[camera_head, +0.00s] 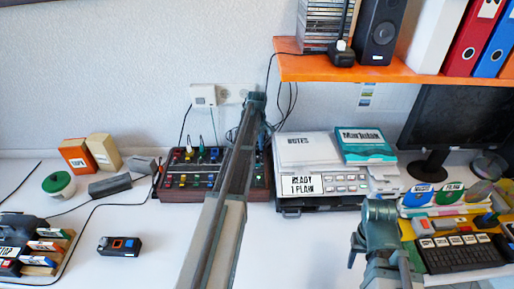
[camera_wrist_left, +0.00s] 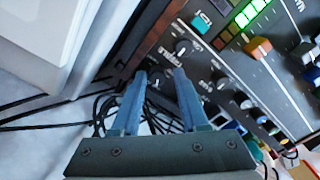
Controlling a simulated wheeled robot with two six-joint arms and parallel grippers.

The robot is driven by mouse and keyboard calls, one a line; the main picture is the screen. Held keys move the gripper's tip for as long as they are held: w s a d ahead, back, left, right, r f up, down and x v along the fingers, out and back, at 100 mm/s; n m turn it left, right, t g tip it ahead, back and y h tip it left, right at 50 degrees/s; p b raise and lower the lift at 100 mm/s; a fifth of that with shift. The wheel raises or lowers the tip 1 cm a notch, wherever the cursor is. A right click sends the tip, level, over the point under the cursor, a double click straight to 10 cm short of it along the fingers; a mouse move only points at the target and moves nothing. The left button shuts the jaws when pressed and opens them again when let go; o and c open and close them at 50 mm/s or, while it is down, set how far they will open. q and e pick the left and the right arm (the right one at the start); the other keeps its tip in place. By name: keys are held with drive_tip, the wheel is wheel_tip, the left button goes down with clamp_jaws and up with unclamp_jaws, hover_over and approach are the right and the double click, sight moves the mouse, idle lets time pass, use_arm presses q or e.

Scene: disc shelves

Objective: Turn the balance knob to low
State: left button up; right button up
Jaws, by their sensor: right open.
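The mixer panel (camera_head: 195,168) with coloured knobs and sliders stands against the wall in the head view, partly hidden by my left arm. In the left wrist view its dark face (camera_wrist_left: 215,60) is tilted, with several small round knobs. My left gripper (camera_wrist_left: 163,75) has its two fingers apart, with a dark knob (camera_wrist_left: 160,82) between or just beyond the tips; I cannot tell if they touch it. The panel lettering is too blurred to tell which knob is the balance. In the head view my left gripper (camera_head: 254,104) is over the panel. My right gripper (camera_head: 378,255) is open, at the lower right.
A grey device with a button row (camera_head: 335,187) sits right of the panel, under an orange shelf (camera_head: 390,72). Black cables (camera_wrist_left: 90,108) run beside the panel. A monitor (camera_head: 450,120) and keyboard (camera_head: 460,255) are at the right.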

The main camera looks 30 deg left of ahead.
use_arm(q)
drive_tip(key=shift+w, duration=0.25)
drive_tip(key=m, duration=0.5)
drive_tip(key=shift+m, duration=0.4)
wheel_tip(320, 180, up, 31)
drive_tip(key=p, duration=3.1)
drive_tip(key=shift+s, duration=0.1)
